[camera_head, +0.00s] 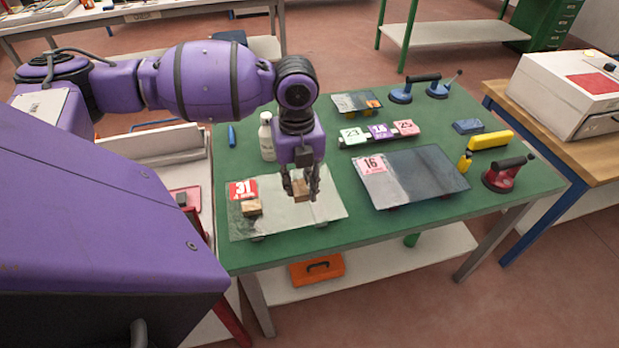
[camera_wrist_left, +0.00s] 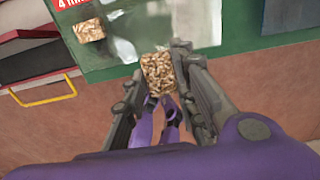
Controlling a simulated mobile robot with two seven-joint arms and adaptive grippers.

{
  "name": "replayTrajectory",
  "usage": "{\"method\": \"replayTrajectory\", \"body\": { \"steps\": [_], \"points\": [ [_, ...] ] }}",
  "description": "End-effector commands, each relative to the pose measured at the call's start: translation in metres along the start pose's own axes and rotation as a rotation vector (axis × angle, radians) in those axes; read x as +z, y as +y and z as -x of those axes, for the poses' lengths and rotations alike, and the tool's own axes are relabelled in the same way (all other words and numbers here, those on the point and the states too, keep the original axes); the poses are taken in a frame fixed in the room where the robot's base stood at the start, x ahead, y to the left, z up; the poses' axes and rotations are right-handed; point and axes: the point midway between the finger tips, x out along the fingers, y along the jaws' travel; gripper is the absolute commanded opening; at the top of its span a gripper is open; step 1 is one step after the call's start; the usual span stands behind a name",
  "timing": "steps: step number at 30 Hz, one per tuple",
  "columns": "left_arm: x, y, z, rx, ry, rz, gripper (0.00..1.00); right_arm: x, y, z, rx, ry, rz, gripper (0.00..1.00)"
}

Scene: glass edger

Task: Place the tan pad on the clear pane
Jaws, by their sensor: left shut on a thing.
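My left gripper (camera_head: 301,188) is shut on a tan pad (camera_head: 302,190) and holds it over the clear pane (camera_head: 285,215). In the left wrist view the held pad (camera_wrist_left: 158,73) sits between the two fingers of the left gripper (camera_wrist_left: 160,75) and shows a speckled cork surface. I cannot tell whether it touches the pane. My right gripper is not in view.
The pane lies at the front left of the green table (camera_head: 360,232). A darker pane labelled 16 (camera_head: 420,177) lies to its right. A white bottle (camera_head: 267,137) stands behind the pane. A red suction lifter (camera_head: 507,174), yellow items (camera_head: 490,140) and blue lifters (camera_head: 402,92) stand farther off.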

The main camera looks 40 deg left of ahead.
Motion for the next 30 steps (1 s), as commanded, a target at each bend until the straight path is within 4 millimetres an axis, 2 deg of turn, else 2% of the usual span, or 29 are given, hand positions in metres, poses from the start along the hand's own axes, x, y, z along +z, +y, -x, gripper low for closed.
{"method": "replayTrajectory", "body": {
  "steps": [4,9,12,19,25,30],
  "points": [
    [0.028,-0.027,-0.019,0.000,0.003,0.003,0.16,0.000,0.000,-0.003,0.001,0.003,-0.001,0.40],
    [0.046,-0.042,-0.052,0.002,0.004,0.003,0.16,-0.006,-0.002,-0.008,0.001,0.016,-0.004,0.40],
    [0.053,-0.049,-0.062,0.001,0.002,0.002,0.16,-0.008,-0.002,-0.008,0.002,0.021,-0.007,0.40],
    [0.061,-0.055,-0.075,0.001,0.001,0.001,0.16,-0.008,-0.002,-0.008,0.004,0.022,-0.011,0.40],
    [0.061,-0.055,-0.102,0.000,0.000,0.001,0.16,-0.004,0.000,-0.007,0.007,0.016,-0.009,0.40],
    [0.061,-0.055,-0.104,0.000,-0.001,0.000,0.16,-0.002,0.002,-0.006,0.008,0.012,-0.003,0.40]
  ]
}}
